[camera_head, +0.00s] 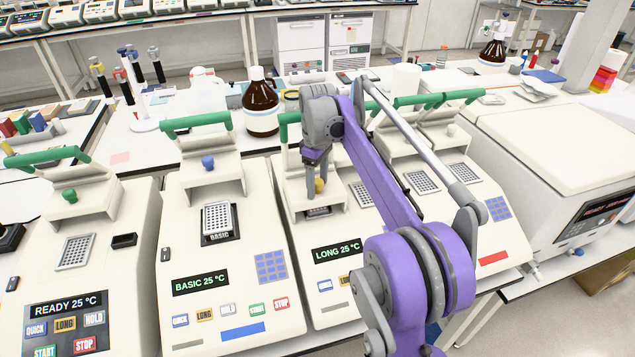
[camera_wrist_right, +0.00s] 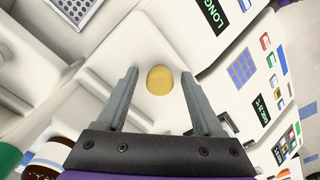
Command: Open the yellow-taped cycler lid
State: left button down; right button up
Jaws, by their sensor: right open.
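The cycler with the "LONG 25 °C" display (camera_head: 338,252) stands in the middle of the bench row. A yellow knob (camera_head: 319,186) sits on the front of its cream lid section, below a green bar. No yellow tape strip is clear; my right arm covers part of this cycler. My right gripper (camera_head: 316,168) is at the knob, pointing down. In the right wrist view the gripper (camera_wrist_right: 160,74) is open, with the yellow knob (camera_wrist_right: 160,80) between its two grey fingers and a gap on each side. My left gripper is not in view.
The "BASIC" cycler (camera_head: 182,255), with a blue knob and blue strip, stands left of it. The "READY" cycler (camera_head: 135,220) is farther left. Other cyclers stand to the right, one with a red strip (camera_head: 493,257). A brown bottle (camera_head: 261,108) stands behind the row.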

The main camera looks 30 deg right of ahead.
grip_shut()
dwell(0.3)
dwell(1.1)
